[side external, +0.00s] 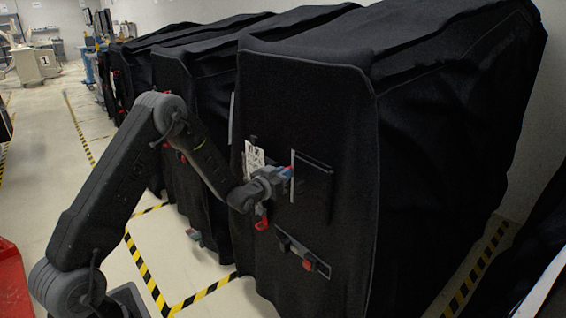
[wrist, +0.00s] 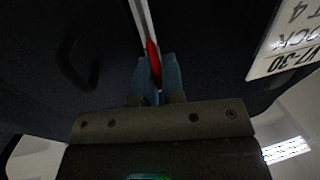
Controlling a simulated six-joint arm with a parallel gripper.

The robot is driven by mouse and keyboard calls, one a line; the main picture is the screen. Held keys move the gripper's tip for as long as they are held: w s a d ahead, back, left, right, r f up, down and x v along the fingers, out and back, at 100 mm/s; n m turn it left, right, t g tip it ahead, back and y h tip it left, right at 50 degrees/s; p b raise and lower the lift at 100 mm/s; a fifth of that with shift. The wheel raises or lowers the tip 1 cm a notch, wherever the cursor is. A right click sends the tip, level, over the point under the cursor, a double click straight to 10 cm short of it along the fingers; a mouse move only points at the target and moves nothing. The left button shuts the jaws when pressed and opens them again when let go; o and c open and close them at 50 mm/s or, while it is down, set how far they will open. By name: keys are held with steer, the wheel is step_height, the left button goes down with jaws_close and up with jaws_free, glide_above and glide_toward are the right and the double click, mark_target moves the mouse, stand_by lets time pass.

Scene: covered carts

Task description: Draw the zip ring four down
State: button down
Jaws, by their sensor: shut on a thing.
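The front cart's black cover (side external: 335,120) has a pale vertical zip strip (side external: 292,185) on its front face. The strip also shows in the wrist view (wrist: 142,18). A red pull (wrist: 153,62), seemingly the zip ring, lies on the strip. My gripper (side external: 284,174) is at the cover, with its blue fingers (wrist: 157,80) shut on the red pull. The fingers hide the pull's lower part. A white label (side external: 254,158) beside the strip shows a "4" in the wrist view (wrist: 290,42).
A dark flap or pocket (side external: 313,190) sits right of the strip. Below my gripper are a hanging red piece (side external: 262,222) and a bar with a red end (side external: 308,263). More covered carts (side external: 185,85) stand behind. The floor at left has striped tape (side external: 145,265).

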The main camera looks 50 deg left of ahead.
mark_target(291, 194)
step_height(291, 194, down, 9)
steer(key=shift+f, duration=0.2)
steer(key=c, duration=1.2)
jaws_free()
steer(key=shift+c, duration=0.2)
steer(key=s+d, duration=0.2)
steer(key=s, duration=1.1)
steer(key=shift+s+d, duration=0.25)
steer(key=shift+d, duration=0.1)
